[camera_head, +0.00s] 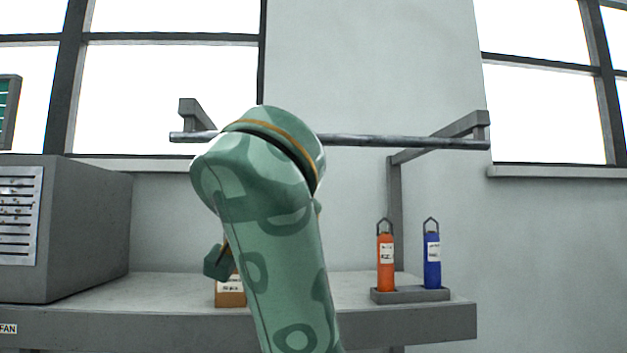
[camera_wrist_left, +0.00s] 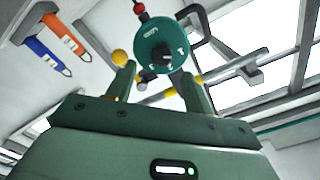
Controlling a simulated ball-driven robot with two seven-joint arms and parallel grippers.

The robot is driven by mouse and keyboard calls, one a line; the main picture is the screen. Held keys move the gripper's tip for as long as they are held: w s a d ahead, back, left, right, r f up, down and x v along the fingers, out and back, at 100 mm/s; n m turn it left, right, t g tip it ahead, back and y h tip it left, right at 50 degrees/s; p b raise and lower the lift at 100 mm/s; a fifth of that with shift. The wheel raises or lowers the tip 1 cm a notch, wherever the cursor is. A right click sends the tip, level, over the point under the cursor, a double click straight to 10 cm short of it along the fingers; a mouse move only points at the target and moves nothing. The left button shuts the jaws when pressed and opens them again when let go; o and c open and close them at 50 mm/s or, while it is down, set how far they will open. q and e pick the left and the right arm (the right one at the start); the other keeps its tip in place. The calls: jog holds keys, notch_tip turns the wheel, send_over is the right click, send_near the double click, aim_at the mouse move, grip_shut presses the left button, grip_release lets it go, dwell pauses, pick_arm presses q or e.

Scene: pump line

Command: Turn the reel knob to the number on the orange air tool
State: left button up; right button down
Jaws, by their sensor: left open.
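The reel (camera_wrist_left: 160,46) is a round teal disc with pale markings and a dark knob (camera_wrist_left: 160,57) at its middle; the markings are too small to read. My left gripper (camera_wrist_left: 159,76) is open and empty, its two fingers apart with the reel beyond and between their tips. I cannot tell if they touch the knob. The orange air tool (camera_head: 386,262) stands upright in a grey holder at the right; its label number is unreadable. It also shows in the wrist view (camera_wrist_left: 62,34). In the head view, a green arm of mine hides the reel. My right gripper is not seen.
A blue tool (camera_head: 432,265) stands beside the orange one in the holder (camera_head: 410,295). A metal rail (camera_head: 400,141) crosses behind the arm. A brown box (camera_head: 230,293) is on the bench, a grey cabinet (camera_head: 90,230) at left. A yellow ball (camera_wrist_left: 120,58) hangs near one finger.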

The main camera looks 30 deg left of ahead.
pick_arm(q)
jog(key=p+x, duration=0.1)
jog(key=x, duration=0.4)
jog(key=shift+w, duration=0.1)
jog(key=c, duration=1)
